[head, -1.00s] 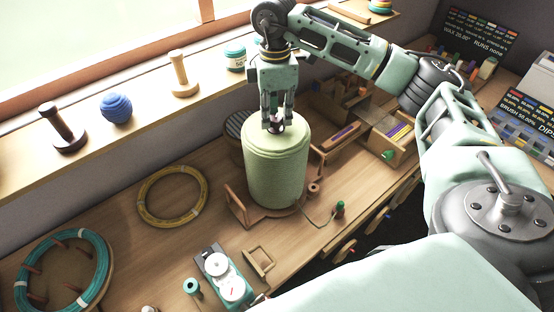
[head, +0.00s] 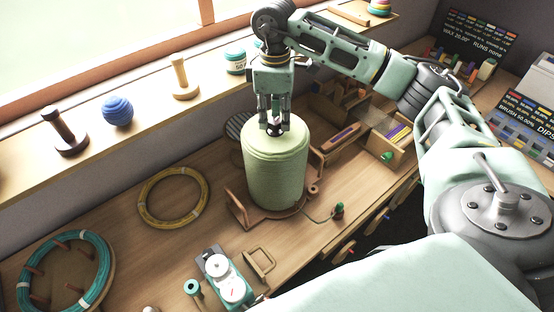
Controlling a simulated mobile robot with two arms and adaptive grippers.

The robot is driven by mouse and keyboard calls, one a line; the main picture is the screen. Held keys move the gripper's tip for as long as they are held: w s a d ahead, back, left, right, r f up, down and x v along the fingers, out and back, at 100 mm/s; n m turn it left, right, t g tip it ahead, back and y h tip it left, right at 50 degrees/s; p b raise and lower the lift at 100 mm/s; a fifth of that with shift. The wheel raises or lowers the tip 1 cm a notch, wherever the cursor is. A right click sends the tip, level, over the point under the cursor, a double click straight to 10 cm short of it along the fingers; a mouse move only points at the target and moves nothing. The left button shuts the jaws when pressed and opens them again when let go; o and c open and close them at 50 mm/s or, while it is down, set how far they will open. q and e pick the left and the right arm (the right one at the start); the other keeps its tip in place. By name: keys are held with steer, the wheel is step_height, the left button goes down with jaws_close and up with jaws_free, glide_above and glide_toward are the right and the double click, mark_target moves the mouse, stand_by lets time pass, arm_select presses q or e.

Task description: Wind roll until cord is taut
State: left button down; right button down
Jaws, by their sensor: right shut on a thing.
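A large pale green roll (head: 276,172) stands upright in a wooden holder (head: 242,212) on the bench. My right gripper (head: 275,127) points down over the roll's top and is shut on the dark knob (head: 274,130) at its centre. A thin cord (head: 318,217) runs from the foot of the roll, past a small wooden ring (head: 313,190), to a green peg (head: 338,209) at the bench's front edge. The cord lies in a slack curve. My left gripper is out of view.
A yellow cord ring (head: 173,198) lies left of the roll. A teal cord ring (head: 64,270) with pegs is at the lower left. A teal device with white dials (head: 226,278) sits in front. Wooden boxes (head: 385,143) stand to the right.

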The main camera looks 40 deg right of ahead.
steer(key=shift+s+a+f, duration=0.15)
steer(key=shift+s+f, duration=0.05)
steer(key=shift+f, duration=0.1)
steer(key=shift+m, duration=0.4)
steer(key=shift+p, duration=0.35)
steer(key=shift+m+p, duration=0.3)
steer(key=shift+p, duration=0.95)
steer(key=c, duration=1.6)
jaws_free()
steer(key=shift+o, duration=0.2)
steer(key=shift+w+r, duration=0.15)
steer(key=shift+w, duration=0.1)
step_height(320, 180, up, 6)
steer(key=p, duration=0.4)
steer(key=shift+r, duration=0.15)
